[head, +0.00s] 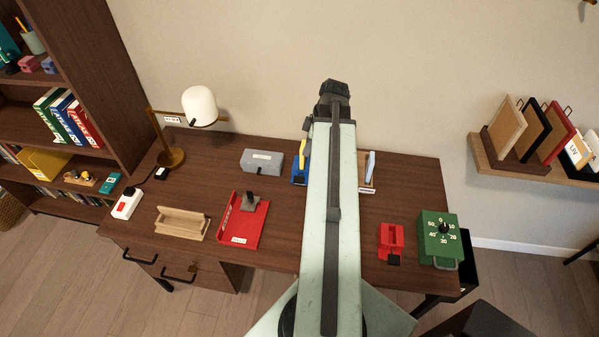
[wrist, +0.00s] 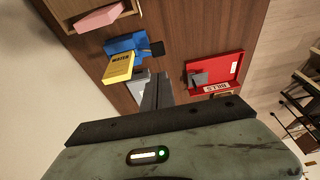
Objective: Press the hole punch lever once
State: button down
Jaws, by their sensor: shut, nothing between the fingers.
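No part is clearly labelled as a hole punch. A small red device (head: 391,236) with a black paddle (head: 393,260) at its front stands on the right of the desk. A blue device (wrist: 122,43) with a black paddle (wrist: 157,48) shows in the wrist view, with a yellow labelled box (wrist: 119,67) against it. In the head view the blue device (head: 297,179) is partly hidden by my arm. My gripper (wrist: 157,84) is shut and empty, above the desk, apart from both devices in the picture. Its fingertips are hidden in the head view.
A red tray (head: 249,239) with a grey item, a wooden holder (head: 181,226), a grey box (head: 262,160) and a lamp (head: 200,106) stand on the left of the desk. A green timer (head: 439,238) is at the right. Bare desk lies between the tray and my arm.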

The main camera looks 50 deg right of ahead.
aim_at(298, 179)
jog(key=shift+s+d, duration=0.15)
jog(key=b+x, duration=0.9)
jog(key=s+b+x, duration=0.1)
jog(key=b+x, duration=0.4)
jog(key=shift+d+f, duration=0.15)
jog(key=shift+d, duration=0.05)
